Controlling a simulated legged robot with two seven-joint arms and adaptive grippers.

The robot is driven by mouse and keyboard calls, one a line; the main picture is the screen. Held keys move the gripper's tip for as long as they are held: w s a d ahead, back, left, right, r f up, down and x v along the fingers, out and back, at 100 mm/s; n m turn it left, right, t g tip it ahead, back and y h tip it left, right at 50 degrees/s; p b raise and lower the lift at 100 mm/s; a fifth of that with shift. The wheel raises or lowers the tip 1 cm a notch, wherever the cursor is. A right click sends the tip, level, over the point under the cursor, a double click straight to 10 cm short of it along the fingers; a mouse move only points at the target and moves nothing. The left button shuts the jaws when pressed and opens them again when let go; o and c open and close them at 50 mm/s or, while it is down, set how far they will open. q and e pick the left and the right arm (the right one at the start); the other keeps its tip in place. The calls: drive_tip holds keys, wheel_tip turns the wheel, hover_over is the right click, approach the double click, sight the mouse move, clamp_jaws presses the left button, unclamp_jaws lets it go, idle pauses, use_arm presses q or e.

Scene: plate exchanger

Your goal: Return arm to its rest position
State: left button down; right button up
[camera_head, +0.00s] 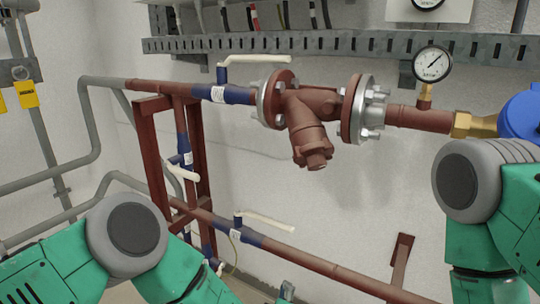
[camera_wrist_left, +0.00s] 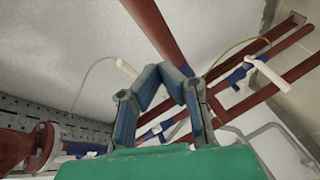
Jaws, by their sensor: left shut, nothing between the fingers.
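My left gripper (camera_wrist_left: 168,76) shows in the left wrist view with its two blue-grey fingers bent in and tips together, nothing between them. In the head view only a small part of the left gripper (camera_head: 286,291) shows at the bottom edge, below the lower red-brown pipe (camera_head: 335,270). My green left arm comes in at the lower left. My right arm shows at the right edge, but its gripper is outside the frames.
A red-brown pipe with a flanged strainer (camera_head: 312,125), a white-handled valve (camera_head: 222,92) and a pressure gauge (camera_head: 432,64) runs across the wall. A red-brown frame (camera_head: 155,160) stands left of centre. A lower white-handled valve (camera_head: 240,228) is near the left arm.

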use_arm(q)
drive_tip(key=s+a+f+m+g+p, duration=0.2)
drive_tip(key=s+a+f+m+g, duration=0.25)
drive_tip(key=s+a, duration=0.45)
drive_tip(key=s+a+f+m+g+p, duration=0.25)
drive_tip(key=s+a+m+g, duration=0.25)
drive_tip(key=s+a, duration=0.4)
drive_tip(key=s+a+r+m+g+y+p, duration=0.1)
drive_tip(key=s+a+g, duration=0.4)
drive_tip(key=s+a, duration=0.9)
wheel_tip(320, 180, up, 3)
drive_tip(key=shift+s+a+f+m+y, duration=0.2)
drive_tip(key=shift+s+m+y, duration=0.5)
drive_tip(key=shift+s+m, duration=0.35)
use_arm(e)
wheel_tip(320, 180, up, 7)
drive_tip(key=shift+f, duration=0.15)
